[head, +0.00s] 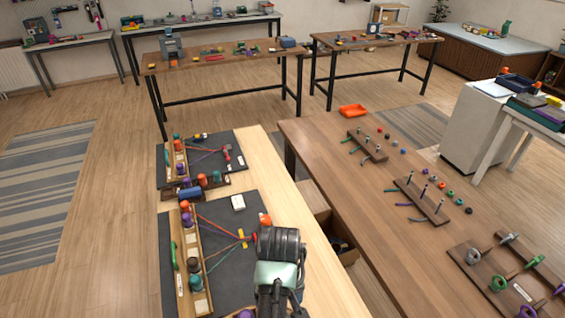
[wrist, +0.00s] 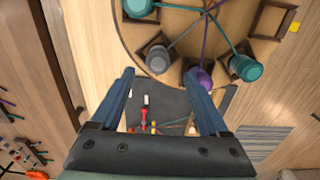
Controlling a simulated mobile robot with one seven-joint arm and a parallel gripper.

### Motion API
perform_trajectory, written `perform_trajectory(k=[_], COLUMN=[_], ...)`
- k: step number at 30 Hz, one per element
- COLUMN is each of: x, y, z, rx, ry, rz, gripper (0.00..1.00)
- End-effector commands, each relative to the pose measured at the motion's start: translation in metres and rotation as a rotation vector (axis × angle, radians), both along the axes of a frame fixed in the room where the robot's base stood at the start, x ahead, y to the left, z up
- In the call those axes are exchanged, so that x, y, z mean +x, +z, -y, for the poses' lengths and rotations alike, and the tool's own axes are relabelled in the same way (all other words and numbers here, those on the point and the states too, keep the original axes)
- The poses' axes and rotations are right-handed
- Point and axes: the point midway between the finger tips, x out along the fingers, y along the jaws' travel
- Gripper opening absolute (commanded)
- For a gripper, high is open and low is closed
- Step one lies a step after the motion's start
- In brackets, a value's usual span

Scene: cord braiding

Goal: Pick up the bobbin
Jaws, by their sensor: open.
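In the wrist view my gripper (wrist: 160,88) is open, with its two blue fingers spread apart and nothing between them. Just beyond the fingertips is the edge of a round wooden braiding disc (wrist: 185,22). A grey bobbin (wrist: 158,62) and a purple bobbin (wrist: 199,78) sit at its rim, close to the gap between the fingers. A teal bobbin (wrist: 245,68) is to their right, and another teal one (wrist: 137,8) is at the top. Cords run from these bobbins toward the disc's middle. Which bobbin the task means cannot be told. In the head view my arm hides the gripper.
In the head view, wooden racks with bobbins (head: 187,220) stand on dark mats (head: 240,275) on a pale table. An empty square slot (wrist: 272,20) shows on the disc.

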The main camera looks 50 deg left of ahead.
Motion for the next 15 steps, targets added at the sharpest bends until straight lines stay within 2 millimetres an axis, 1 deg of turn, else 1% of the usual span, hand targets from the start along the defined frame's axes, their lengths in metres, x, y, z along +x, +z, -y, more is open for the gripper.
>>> perform_trajectory(k=[5,8,12,15], x=[-0.001,0.0,0.0,0.0], y=[-0.009,-0.021,-0.043,-0.052], z=[0.002,0.005,0.006,0.006], rx=[-0.002,-0.003,-0.002,-0.001], ry=[-0.001,-0.001,0.0,0.0], rz=[-0.003,-0.005,-0.003,-0.002], gripper=[0.79,0.79,0.79,0.79])
